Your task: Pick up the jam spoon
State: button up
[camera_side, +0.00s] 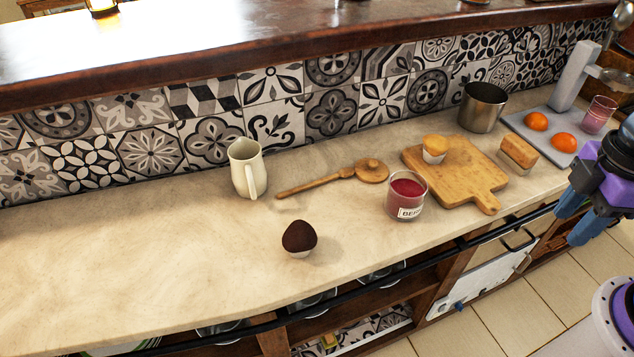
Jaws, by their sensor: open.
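A wooden spoon (315,183) lies flat on the counter. Its handle points left, and its right end meets or lies close beside a round wooden lid-like piece (371,171); I cannot tell if they are joined. A glass jar of red jam (405,198) with a white label stands in front and to the right of it. My gripper (577,221) is at the right edge, open, with blue fingers pointing down and left. It is out past the counter's front edge, well to the right of the spoon, with nothing visible between the fingers.
A cream pitcher (248,168) stands left of the spoon, and a dark-topped muffin (299,238) sits in front. A cutting board (462,180) bears another muffin (435,148). A metal pot (482,108) stands behind. The counter's left part (110,260) is clear.

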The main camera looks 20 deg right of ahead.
jog(key=w+a+r+n, duration=0.1)
jog(key=w+a+r, duration=0.2)
jog(key=w+a, duration=0.65)
jog(key=n, duration=0.5)
send_over(319, 180)
notch_tip(319, 180, down, 4)
notch_tip(319, 180, down, 17)
grip_shut()
